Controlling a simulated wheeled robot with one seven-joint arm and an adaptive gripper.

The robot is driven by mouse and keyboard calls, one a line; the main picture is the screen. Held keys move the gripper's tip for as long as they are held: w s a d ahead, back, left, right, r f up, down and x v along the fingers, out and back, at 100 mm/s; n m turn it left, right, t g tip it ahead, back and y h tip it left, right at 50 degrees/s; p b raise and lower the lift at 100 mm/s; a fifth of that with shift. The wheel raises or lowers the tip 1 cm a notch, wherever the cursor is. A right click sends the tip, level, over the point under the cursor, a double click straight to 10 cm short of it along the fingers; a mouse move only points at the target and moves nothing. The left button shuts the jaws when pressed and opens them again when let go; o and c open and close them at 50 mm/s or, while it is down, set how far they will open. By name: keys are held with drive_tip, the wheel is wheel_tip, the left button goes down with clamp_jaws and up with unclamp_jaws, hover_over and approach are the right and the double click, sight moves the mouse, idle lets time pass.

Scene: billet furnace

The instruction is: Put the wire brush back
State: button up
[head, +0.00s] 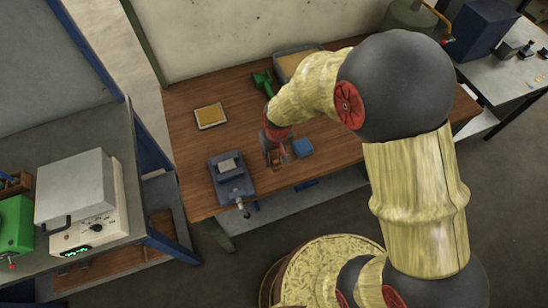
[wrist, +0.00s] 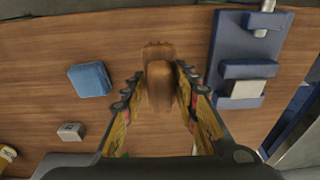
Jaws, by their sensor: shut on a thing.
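The wire brush (wrist: 160,88) shows in the wrist view as a brown wooden piece between the fingers of my gripper (wrist: 158,76). My gripper is shut on it. Its bristles are hidden from this view. In the head view my gripper (head: 276,148) is over the front part of the wooden bench (head: 330,165), between a blue vise and a blue cloth-like pad. I cannot tell whether the brush touches the bench.
The blue vise (head: 232,178) with a light block is left of my gripper; the blue pad (head: 303,148) is right. A yellow-filled tray (head: 210,116) lies behind. A small grey block (wrist: 71,131) lies on the wood.

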sight(274, 154)
drive_tip(key=w+f, duration=0.3)
drive_tip(key=shift+d+f, duration=0.2)
drive_tip(key=shift+s+f, duration=0.1)
drive_tip(key=shift+f, duration=1.3)
drive_tip(key=shift+f+b, duration=0.2)
drive_tip(key=shift+b, duration=0.15)
drive_tip(key=o, duration=1.2)
drive_tip(key=shift+r, duration=0.1)
